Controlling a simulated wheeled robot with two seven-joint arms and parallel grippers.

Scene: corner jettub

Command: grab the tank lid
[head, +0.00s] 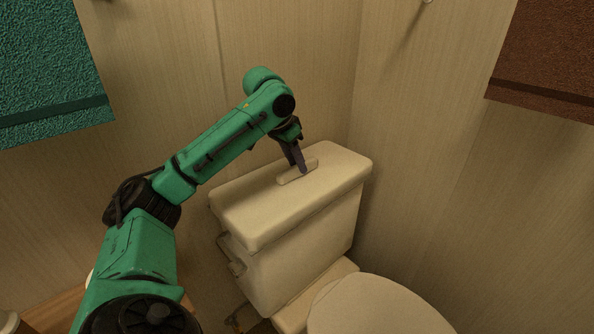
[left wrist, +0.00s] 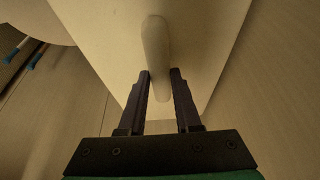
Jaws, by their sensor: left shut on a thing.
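The tank lid (head: 262,212) is cream-coloured and lies on top of the toilet tank (head: 303,252) in the head view. A raised oblong handle (head: 289,179) sits on the lid's top. My left gripper (head: 303,172) reaches down from above and is shut on this handle. In the left wrist view the handle (left wrist: 155,50) runs between the two dark fingers (left wrist: 161,82), with the pale lid (left wrist: 105,45) around it. The lid looks seated on the tank. My right gripper is in neither view.
The toilet seat cover (head: 375,308) is in front of the tank. Walls stand close behind and to the right of it. A teal towel (head: 50,70) hangs at the upper left, a brown towel (head: 545,60) at the upper right. A flush lever (head: 232,258) is on the tank.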

